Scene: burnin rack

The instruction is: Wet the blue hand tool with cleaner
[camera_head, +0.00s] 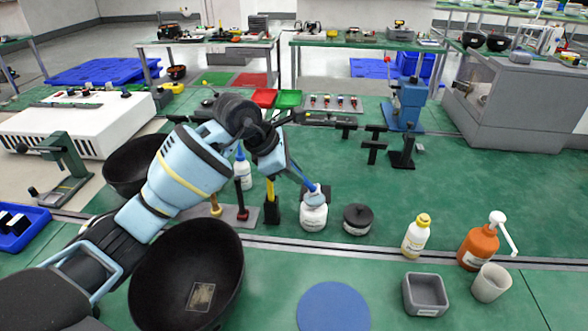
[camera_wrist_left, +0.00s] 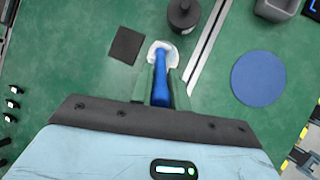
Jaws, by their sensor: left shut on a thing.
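My left gripper (camera_head: 287,170) reaches in from the left and points down to the right. It is shut on the blue hand tool (camera_head: 304,181), whose handle (camera_wrist_left: 160,85) also shows between the fingers in the left wrist view. The tool is tilted, with its lower end at the top of a white labelled jar (camera_head: 313,217). The jar's pale top (camera_wrist_left: 168,50) is partly behind the tool in the wrist view. I cannot tell whether the tip touches the top or is wet. My right gripper is not in view.
A round black lidded pot (camera_head: 357,220) stands just right of the jar. Several upright hand tools, including a yellow one (camera_head: 271,190), stand left. A yellow-capped bottle (camera_head: 416,236), orange pump bottle (camera_head: 478,246) and grey bin (camera_head: 425,295) stand right. A blue disc (camera_head: 333,308) lies in front.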

